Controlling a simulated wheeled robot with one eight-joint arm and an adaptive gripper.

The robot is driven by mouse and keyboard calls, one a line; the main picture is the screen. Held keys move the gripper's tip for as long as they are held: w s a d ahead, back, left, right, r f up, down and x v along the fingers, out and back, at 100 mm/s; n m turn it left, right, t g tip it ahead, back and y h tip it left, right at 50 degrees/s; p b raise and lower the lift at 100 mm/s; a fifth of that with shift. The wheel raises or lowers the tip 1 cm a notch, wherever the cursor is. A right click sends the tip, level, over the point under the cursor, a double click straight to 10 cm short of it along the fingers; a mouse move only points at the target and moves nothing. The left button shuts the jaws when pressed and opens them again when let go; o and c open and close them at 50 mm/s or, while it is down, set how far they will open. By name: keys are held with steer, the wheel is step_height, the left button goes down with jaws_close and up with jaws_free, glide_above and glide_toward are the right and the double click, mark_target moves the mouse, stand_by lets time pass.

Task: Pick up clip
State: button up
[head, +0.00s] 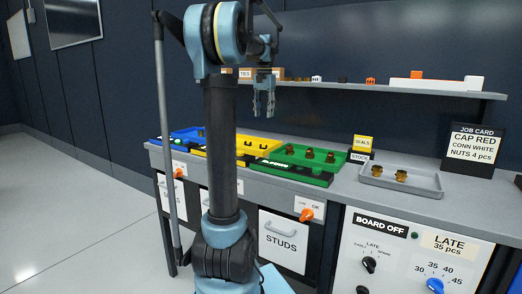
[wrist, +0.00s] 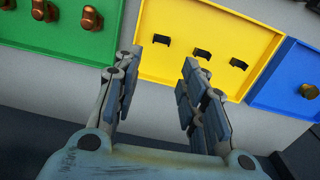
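Several small black clips lie in a yellow tray (wrist: 222,22). In the wrist view one clip (wrist: 161,40) is at the left, a second clip (wrist: 203,54) in the middle and a third clip (wrist: 239,64) at the right. My gripper (wrist: 161,62) is open and empty, its fingertips near the tray's edge in that view. The left clip appears just beyond the gap between the fingers. In the head view my gripper (head: 264,100) hangs pointing down, clearly above the bench. The yellow tray there is partly hidden behind my arm.
A green tray (wrist: 65,37) with copper-coloured parts and a blue tray (wrist: 273,88) with a brass-coloured part flank the yellow one. A grey tray (head: 420,190) holds two brass-coloured parts. A shelf (head: 350,87) with small items runs behind the bench. A job card (head: 472,145) stands right.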

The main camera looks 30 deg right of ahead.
mark_target(263, 146)
step_height(263, 146, down, 15)
steer(key=shift+w+r, duration=0.1)
steer(key=shift+r, duration=0.1)
stand_by(0.5)
steer(key=c, duration=0.5)
